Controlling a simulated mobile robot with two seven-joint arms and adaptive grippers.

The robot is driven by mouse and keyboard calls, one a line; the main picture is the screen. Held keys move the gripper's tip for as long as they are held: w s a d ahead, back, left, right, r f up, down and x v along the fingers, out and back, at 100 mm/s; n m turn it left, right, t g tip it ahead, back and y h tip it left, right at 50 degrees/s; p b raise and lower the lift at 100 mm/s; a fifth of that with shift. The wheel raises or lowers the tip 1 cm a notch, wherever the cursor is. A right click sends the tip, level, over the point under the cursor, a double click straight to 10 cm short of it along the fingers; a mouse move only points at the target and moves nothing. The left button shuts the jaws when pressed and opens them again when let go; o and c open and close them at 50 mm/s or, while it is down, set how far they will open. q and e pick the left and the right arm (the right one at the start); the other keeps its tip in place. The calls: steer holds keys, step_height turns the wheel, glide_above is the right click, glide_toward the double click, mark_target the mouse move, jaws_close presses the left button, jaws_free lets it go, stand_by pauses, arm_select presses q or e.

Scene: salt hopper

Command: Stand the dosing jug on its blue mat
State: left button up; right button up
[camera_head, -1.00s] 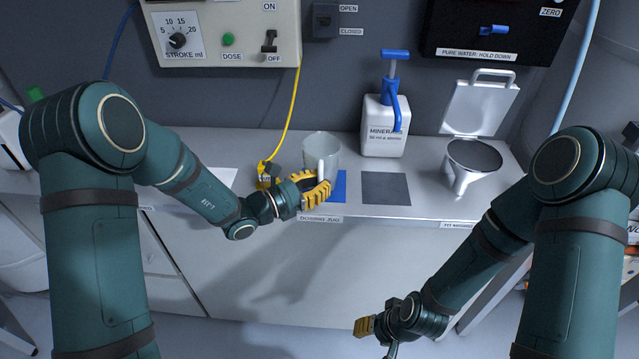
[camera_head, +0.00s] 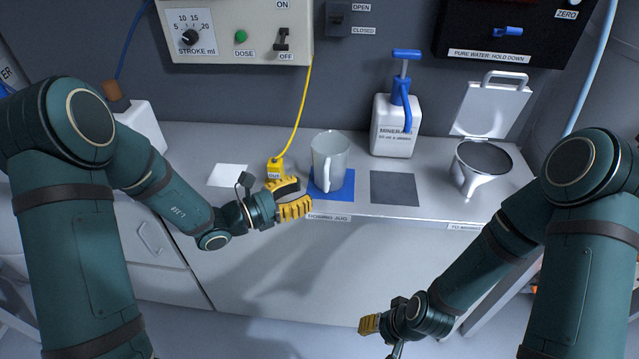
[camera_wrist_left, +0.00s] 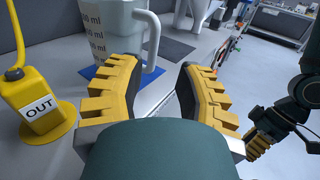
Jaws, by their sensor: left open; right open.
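The dosing jug (camera_head: 329,160), a translucent grey jug with a handle facing the front, stands upright on the blue mat (camera_head: 344,190) on the counter. In the left wrist view the jug (camera_wrist_left: 110,35) shows volume marks, and a corner of the blue mat (camera_wrist_left: 90,72) shows beneath it. My left gripper (camera_head: 294,198) is open and empty, just left of and in front of the jug, apart from it. Its yellow fingers (camera_wrist_left: 155,95) are spread in the left wrist view. My right gripper (camera_head: 370,325) is open and empty, low in front of the counter.
A yellow OUT nozzle (camera_head: 275,169) with a yellow hose stands close to my left gripper. A grey mat (camera_head: 394,188), a white mineral pump bottle (camera_head: 393,135) and a lidded hopper (camera_head: 481,160) are to the right. A white patch (camera_head: 228,175) lies left.

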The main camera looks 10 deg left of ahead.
arm_select(q)
steer(key=v, duration=0.5)
steer(key=s+d+f+m+g+y, duration=0.2)
steer(key=s+f+m+g+y, duration=0.1)
steer(key=s+f+m+g, duration=0.5)
steer(key=s+d+f+m+g+y, duration=0.3)
steer(key=s+f+m+g+y, duration=0.15)
steer(key=s+f, duration=0.55)
steer(key=f+m+t+y, duration=0.1)
steer(key=m, duration=0.2)
steer(key=w+f+m+t+y, duration=0.1)
steer(key=f+m, duration=0.1)
steer(key=m, duration=0.2)
steer(key=w+f+m+t+y, duration=0.1)
steer(key=f+m, duration=0.1)
steer(key=m, duration=0.1)
steer(key=shift+a+f+t+y, duration=0.2)
steer(key=shift+a+t+y, duration=0.15)
